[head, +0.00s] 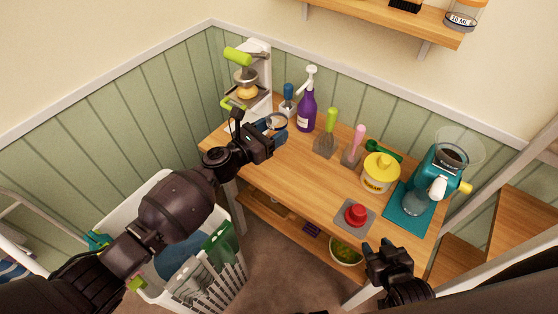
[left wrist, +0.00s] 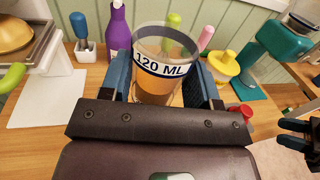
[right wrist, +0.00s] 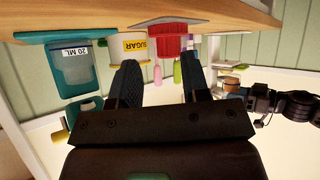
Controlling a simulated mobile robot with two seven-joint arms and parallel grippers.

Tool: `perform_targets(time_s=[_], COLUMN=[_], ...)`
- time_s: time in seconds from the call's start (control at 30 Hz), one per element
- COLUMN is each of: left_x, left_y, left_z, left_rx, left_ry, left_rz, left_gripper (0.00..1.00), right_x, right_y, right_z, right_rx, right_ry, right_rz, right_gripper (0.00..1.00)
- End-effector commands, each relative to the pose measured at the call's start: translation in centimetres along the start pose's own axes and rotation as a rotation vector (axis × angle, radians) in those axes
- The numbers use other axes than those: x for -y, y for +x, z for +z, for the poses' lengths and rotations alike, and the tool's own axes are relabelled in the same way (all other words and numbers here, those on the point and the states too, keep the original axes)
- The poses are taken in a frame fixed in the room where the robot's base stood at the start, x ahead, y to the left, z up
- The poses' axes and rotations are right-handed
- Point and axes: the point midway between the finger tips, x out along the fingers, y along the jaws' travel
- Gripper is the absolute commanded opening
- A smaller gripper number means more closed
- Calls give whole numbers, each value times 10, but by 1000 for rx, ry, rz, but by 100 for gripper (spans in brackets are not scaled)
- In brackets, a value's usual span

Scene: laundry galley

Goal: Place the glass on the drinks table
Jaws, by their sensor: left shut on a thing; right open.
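The glass (left wrist: 165,62) is clear with a white "120 ML" band. It stands upright between the fingers of my left gripper (left wrist: 160,72), which is shut on it. In the head view the glass rim (head: 276,121) shows at my left gripper (head: 270,132), over the back left of the wooden drinks table (head: 270,172). The glass's base is hidden, so I cannot tell whether it touches the tabletop. My right gripper (head: 387,258) is open and empty by the table's front right edge; it also shows in the right wrist view (right wrist: 160,75).
A yellow-lidded tub (head: 380,177), red object (head: 355,214) and teal machine (head: 440,170) stand to the right. The front-middle tabletop is clear. A laundry basket (head: 236,290) stands in front.

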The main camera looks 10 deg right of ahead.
Motion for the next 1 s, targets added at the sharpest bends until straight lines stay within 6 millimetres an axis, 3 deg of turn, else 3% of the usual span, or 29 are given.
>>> perform_targets(time_s=[0.2, 0.4, 1.0], left_x=[-1, -2, -4], left_y=[1, 1, 0], left_z=[-50, -85, -135], left_rx=[1, 1, 2], left_ry=[-3, -1, 1], left_rz=[2, 0, 0], left_gripper=[25, 25, 25], right_x=[1, 2, 4], right_y=[6, 11, 20], right_z=[2, 4, 9], right_rx=[-12, -21, -32], right_ry=[-1, -1, -2], right_rz=[0, -1, -2], right_gripper=[43, 43, 43])
